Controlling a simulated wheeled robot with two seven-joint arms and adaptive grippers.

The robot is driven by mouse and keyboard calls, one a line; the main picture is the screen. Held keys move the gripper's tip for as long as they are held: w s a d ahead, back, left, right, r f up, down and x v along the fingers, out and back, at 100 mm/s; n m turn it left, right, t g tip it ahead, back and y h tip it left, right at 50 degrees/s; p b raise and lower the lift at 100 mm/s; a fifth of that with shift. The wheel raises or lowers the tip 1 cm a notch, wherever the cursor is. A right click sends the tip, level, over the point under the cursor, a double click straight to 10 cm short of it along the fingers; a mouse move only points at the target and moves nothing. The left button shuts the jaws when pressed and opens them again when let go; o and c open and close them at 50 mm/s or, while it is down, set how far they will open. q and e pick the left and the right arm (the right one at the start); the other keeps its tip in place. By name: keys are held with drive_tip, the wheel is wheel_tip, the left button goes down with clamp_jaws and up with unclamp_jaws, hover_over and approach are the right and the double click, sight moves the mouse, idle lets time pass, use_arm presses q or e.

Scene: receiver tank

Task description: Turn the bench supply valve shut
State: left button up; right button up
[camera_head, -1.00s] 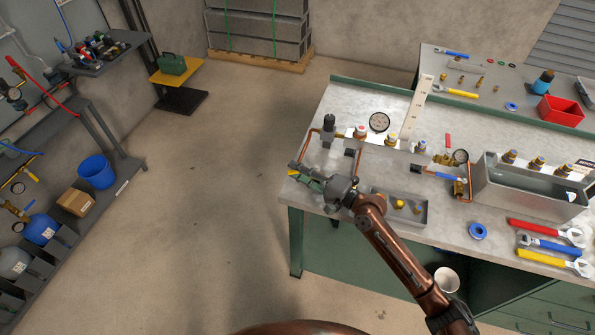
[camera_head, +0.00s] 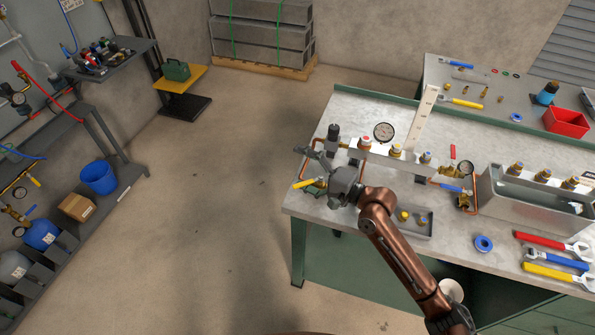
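A yellow lever handle (camera_head: 303,184), which appears to belong to the bench supply valve, shows at the left front corner of the workbench (camera_head: 310,213). The valve body is largely hidden behind my gripper. My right gripper (camera_head: 306,166) reaches in from the lower right over that corner. Its fingers look spread, one above the lever and one close to it. Nothing is visibly held. I cannot tell whether a finger touches the lever. My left gripper is out of view.
A manifold (camera_head: 377,151) with colored knobs and a copper pipe stands just behind the gripper. A round gauge (camera_head: 384,131) lies behind it. A small grey tray (camera_head: 424,234) with fittings is right of my wrist. Wrenches (camera_head: 549,258) lie at right. The floor left of the bench is clear.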

sight(309, 183)
drive_tip(key=shift+d+r, duration=0.2)
drive_tip(key=shift+r, duration=0.55)
drive_tip(key=shift+s+r, duration=0.1)
drive_tip(key=shift+c, duration=1)
drive_tip(key=shift+s+d, duration=0.2)
drive_tip(key=shift+d, duration=0.45)
drive_tip(key=shift+c, duration=1.4)
drive_tip(key=shift+o, duration=0.3)
drive_tip(key=shift+v, duration=0.9)
drive_tip(key=shift+w+d+v, duration=0.1)
drive_tip(key=shift+w+v, duration=0.05)
drive_tip(key=shift+v, duration=0.7)
drive_tip(key=shift+w+d+v, duration=0.15)
drive_tip(key=shift+w+v, duration=0.05)
drive_tip(key=shift+v, duration=0.65)
drive_tip(key=shift+w+d+v, duration=0.1)
drive_tip(key=shift+w+v, duration=0.05)
drive_tip(key=shift+v, duration=0.7)
drive_tip(key=shift+c, duration=0.7)
drive_tip(key=shift+s+d, duration=0.35)
drive_tip(key=shift+s, duration=0.15)
drive_tip(key=c, duration=1)
drive_tip(key=shift+a+f+p, duration=0.1)
drive_tip(key=shift+f+p, duration=0.2)
drive_tip(key=shift+f, duration=0.3)
drive_tip(key=shift+c, duration=0.2)
